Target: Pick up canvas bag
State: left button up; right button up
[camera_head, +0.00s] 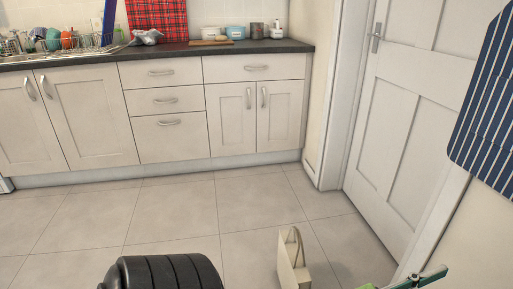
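The canvas bag (289,268) is cream coloured and stands upright on the tiled floor near the bottom of the head view, right of centre. Its looped handle (295,236) stands up above the opening. The bag's lower end reaches the picture's bottom edge. I see no gripper fingers in the head view, so neither gripper's place relative to the bag shows.
A dark ribbed rounded form fills the bottom left of centre; I cannot tell what it is. A green and dark thing (428,277) is at the lower right. White cupboards (165,130) line the back, a door (405,110) the right. The floor between (180,215) is clear.

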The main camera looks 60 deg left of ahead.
aim_at(293, 271)
jog(key=u, duration=1.6)
